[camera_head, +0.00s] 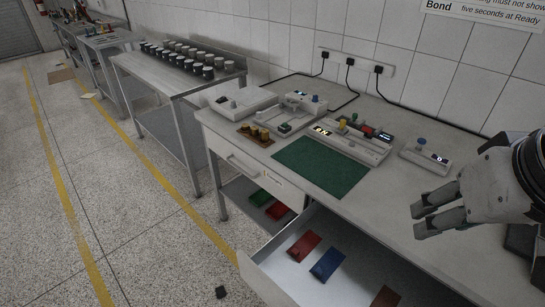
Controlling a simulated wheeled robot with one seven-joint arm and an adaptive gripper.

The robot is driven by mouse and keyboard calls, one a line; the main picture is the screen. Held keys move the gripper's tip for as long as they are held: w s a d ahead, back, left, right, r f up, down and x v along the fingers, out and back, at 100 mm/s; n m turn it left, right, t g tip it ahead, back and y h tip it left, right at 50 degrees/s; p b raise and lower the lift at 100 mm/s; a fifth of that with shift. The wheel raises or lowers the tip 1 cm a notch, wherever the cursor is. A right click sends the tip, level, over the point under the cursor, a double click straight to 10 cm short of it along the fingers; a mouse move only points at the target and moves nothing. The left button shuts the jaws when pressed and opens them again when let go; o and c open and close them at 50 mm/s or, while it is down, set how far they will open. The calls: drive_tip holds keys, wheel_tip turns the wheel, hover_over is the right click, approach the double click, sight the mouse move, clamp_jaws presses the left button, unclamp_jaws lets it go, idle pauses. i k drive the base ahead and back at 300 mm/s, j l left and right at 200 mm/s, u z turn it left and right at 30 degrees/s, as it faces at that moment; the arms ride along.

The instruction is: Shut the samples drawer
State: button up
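The drawer that stands open (268,273) juts out from the front of the white bench at the bottom of the head view. A red piece (304,246), a blue piece (327,264) and a brown piece (386,297) lie inside it. A second drawer front (245,167) to its left is shut; its small label is too small to read. My gripper (422,222) is at the right, above the bench, with its two fingers apart and nothing between them. The right part of the open drawer is cut off by the frame.
A green mat (320,166) lies on the bench top (375,197). Several small devices stand behind it, including one with a blue knob (424,158). A metal table (175,80) with several dark cups is at the left. The floor (150,230) in front is mostly clear.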

sight(278, 279)
drive_tip(key=u, duration=0.55)
drive_tip(key=k+l+u, duration=0.15)
drive_tip(key=u, duration=0.2)
drive_tip(key=k+l+u, duration=0.45)
drive_tip(key=u, duration=0.25)
